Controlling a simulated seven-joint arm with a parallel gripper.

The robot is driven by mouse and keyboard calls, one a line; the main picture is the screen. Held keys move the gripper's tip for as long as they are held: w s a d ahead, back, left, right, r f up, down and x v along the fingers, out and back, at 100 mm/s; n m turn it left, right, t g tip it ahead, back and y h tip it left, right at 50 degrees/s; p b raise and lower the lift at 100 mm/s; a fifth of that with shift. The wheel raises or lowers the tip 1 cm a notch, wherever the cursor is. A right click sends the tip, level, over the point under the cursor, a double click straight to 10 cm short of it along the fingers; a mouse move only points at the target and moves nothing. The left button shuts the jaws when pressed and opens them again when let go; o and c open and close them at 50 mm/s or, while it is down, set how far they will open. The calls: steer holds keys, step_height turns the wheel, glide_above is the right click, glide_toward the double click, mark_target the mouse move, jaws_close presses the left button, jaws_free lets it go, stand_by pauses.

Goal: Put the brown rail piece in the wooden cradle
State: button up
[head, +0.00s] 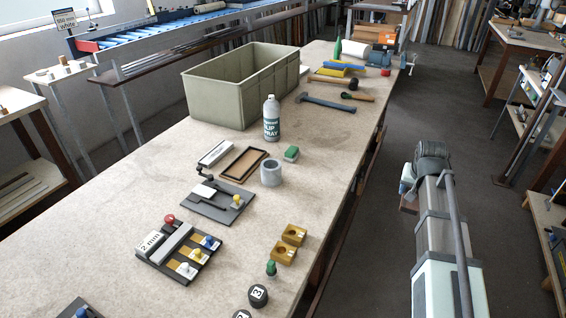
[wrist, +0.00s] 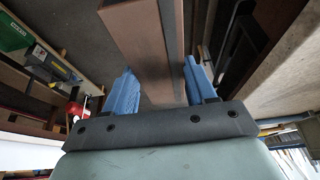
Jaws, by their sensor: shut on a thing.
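In the wrist view my gripper (wrist: 160,88) has its two blue fingers on either side of a long brown rail piece (wrist: 140,35), shut on it. The rail runs out past the top of that view, so its far end is out of sight. I cannot pick out the wooden cradle for certain in either view.
The long bench (head: 130,180) carries a green-grey crate (head: 215,98), a spray bottle (head: 271,118), a shallow brown tray (head: 230,177), hammers (head: 328,103) and small fixtures (head: 165,265). Other tables stand left and far right. The grey floor (head: 440,100) between benches is clear.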

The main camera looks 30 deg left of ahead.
steer(key=w+a+r, duration=0.1)
steer(key=a, duration=0.7)
steer(key=w+a+r, duration=0.2)
steer(key=a, duration=0.6)
steer(key=s+a+r, duration=0.2)
steer(key=a, duration=0.8)
steer(key=s+a+r, duration=0.1)
steer(key=a+r, duration=0.1)
steer(key=a, duration=0.7)
steer(key=s+a+r, duration=0.2)
steer(key=a, duration=0.8)
glide_above(246, 163)
steer(key=s, duration=0.1)
steer(key=shift+a+f, duration=0.1)
steer(key=shift+f, duration=3.9)
steer(key=shift+s+f, duration=0.1)
steer(key=shift+f, duration=0.55)
steer(key=o, duration=1)
steer(key=shift+o, duration=0.8)
steer(key=shift+r, duration=0.35)
steer(key=v, duration=1.2)
steer(key=shift+r, duration=0.3)
